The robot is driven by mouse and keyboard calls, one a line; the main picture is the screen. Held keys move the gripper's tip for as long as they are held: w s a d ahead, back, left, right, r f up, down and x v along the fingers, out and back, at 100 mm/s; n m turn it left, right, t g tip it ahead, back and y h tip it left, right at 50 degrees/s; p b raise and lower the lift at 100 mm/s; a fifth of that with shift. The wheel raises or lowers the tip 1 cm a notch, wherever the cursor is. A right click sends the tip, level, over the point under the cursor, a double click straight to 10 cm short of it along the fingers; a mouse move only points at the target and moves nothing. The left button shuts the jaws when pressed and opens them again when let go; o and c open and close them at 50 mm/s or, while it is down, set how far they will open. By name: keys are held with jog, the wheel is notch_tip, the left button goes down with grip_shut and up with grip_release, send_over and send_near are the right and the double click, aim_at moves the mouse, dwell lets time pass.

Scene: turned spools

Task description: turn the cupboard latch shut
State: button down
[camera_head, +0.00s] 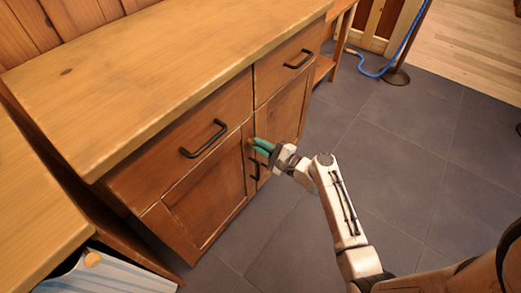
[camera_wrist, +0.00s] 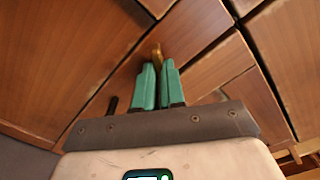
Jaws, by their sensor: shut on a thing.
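The cupboard (camera_head: 205,200) is brown wood with two lower doors below two drawers. The latch (camera_wrist: 156,51) is a small brass-coloured piece on the cupboard front, near the seam between the doors. My gripper (camera_head: 258,145) has green fingers and reaches the cupboard front near the top of that seam. In the wrist view my gripper (camera_wrist: 157,70) is shut on the latch, with the fingertips on either side of it. The fingers hide part of the latch, and I cannot tell its exact turn. Both doors look closed.
Black bar handles mark the left drawer (camera_head: 204,139) and right drawer (camera_head: 298,59). A dark door handle (camera_head: 254,168) is just below my fingers. A blue hose (camera_head: 375,72) lies at the back. Grey tiled floor (camera_head: 420,170) is clear to the right.

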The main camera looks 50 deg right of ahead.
jog(key=shift+r+n+b, duration=0.1)
jog(key=shift+n+b, duration=2.4)
jog(key=shift+n, duration=1)
jog(key=c, duration=1.2)
grip_release()
jog(key=shift+r, duration=0.1)
jog(key=s, duration=0.5)
jog(key=s+p, duration=0.1)
jog(key=s, duration=0.4)
jog(key=shift+s+d, duration=0.2)
jog(key=shift+s, duration=0.2)
